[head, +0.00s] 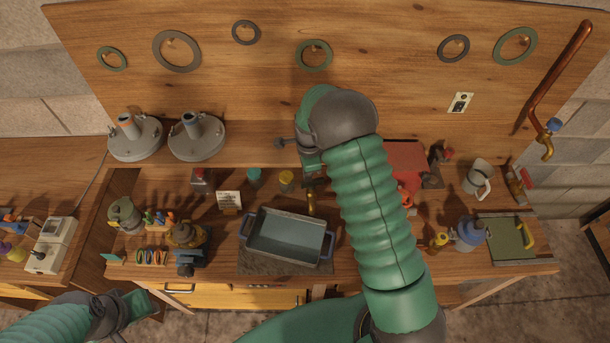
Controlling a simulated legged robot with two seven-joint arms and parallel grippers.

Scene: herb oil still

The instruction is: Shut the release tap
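A brass tap (311,202) stands upright behind the grey tray, near the middle of the bench; its upper part is partly hidden by my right gripper. A second tap with a blue handle (554,126) sits on the copper pipe at the far right. I cannot tell which of them is the release tap, or how its handle is turned. My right gripper (311,168) points down just above and behind the brass tap; contact and finger opening are unclear. My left gripper (128,311) is low at the left, away from the taps, with no object visible in it.
The grey tray (286,241) with blue handles sits on a dark mat. Two round metal lids (196,139) stand at the back left. A red object (405,157), a white mug (478,178) and a blue-topped vessel (468,233) are right of my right arm. Rings hang on the backboard.

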